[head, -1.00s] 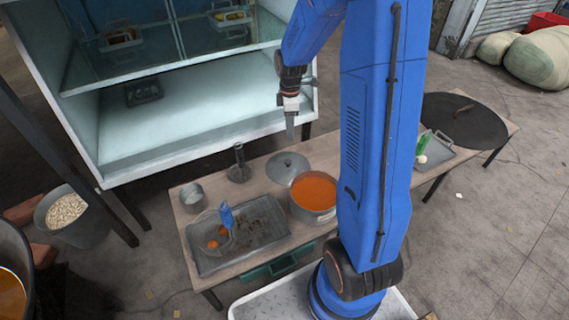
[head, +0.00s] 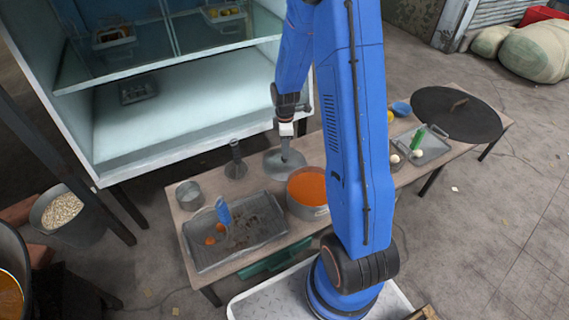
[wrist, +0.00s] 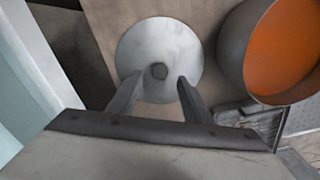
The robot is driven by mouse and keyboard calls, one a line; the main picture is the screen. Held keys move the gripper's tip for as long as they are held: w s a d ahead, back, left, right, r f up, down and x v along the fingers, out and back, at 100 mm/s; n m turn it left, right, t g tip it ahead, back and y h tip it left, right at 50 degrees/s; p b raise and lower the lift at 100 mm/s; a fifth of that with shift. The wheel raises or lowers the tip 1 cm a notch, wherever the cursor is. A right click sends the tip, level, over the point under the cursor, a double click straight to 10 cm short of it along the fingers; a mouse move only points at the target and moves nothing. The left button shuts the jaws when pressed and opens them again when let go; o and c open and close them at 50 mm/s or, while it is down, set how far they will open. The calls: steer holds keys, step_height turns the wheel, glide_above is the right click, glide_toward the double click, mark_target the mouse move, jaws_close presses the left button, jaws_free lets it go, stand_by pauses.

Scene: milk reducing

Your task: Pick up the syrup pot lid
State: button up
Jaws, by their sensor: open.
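The syrup pot lid (head: 273,166) is a round grey metal disc lying on the wooden table, to the left of and behind the pot in the head view. In the wrist view the lid (wrist: 160,45) shows nearly whole, with a dark round knob (wrist: 159,71) at its middle. My gripper (head: 287,155) is over the lid, pointing down. In the wrist view its two fingers (wrist: 155,85) are apart and empty, with the knob just beyond and between their tips. The pot (head: 307,190) holds orange syrup and is uncovered.
A grey tray (head: 195,258) with orange pieces and a blue-handled tool stands at front left. A metal cup (head: 190,194) and a dark upright stand (head: 236,168) are left of the lid. A glass cabinet (head: 110,168) rises behind the table.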

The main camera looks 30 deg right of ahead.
steer(key=shift+a+f, duration=0.1)
steer(key=shift+f, duration=2.35)
jaws_close()
